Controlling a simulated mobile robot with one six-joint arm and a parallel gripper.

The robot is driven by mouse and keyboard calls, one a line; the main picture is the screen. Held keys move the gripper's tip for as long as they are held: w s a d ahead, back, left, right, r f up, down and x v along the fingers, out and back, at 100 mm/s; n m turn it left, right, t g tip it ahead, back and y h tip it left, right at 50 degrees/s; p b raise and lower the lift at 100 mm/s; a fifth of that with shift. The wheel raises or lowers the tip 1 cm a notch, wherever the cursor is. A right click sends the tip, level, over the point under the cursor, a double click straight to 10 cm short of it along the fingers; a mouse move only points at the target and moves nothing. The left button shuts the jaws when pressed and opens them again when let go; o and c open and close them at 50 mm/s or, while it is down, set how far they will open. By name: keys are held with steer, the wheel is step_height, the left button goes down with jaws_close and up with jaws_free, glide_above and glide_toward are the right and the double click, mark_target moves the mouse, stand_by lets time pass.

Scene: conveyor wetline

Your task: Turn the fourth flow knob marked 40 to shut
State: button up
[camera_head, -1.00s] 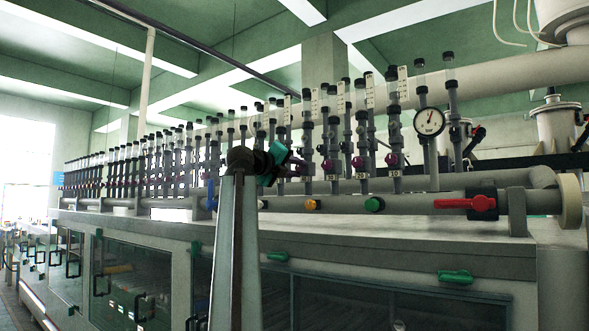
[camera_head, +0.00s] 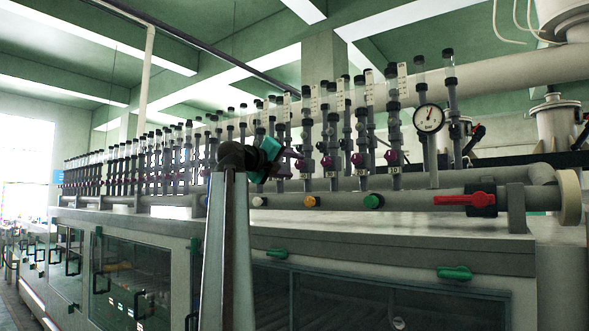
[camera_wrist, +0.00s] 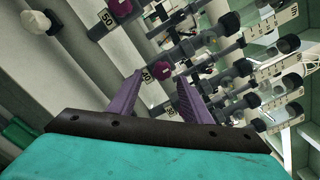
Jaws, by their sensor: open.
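In the wrist view the purple fingers of my gripper (camera_wrist: 160,77) are open, with a round purple flow knob (camera_wrist: 161,70) showing between their tips. I cannot tell whether they touch it. The small label (camera_wrist: 147,76) beside this knob looks like 40, but it is blurred. Another purple knob (camera_wrist: 120,8) sits at the top edge. In the head view my teal gripper (camera_head: 284,156) is at the row of clear flow tubes, left of the knobs above the 20 label (camera_head: 358,160) and 10 label (camera_head: 389,157); it partly hides the tubes behind it.
A horizontal grey pipe (camera_head: 410,201) runs below the tubes, with a red valve handle (camera_head: 464,200), a green button (camera_head: 373,201) and an orange button (camera_head: 311,202). A pressure gauge (camera_head: 429,118) stands at the right. Vertical tubes crowd both sides of my gripper.

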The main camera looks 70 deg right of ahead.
steer(key=p+v, duration=0.5)
steer(key=v, duration=0.6)
steer(key=shift+d+f, duration=0.1)
steer(key=shift+f, duration=0.05)
stand_by(0.5)
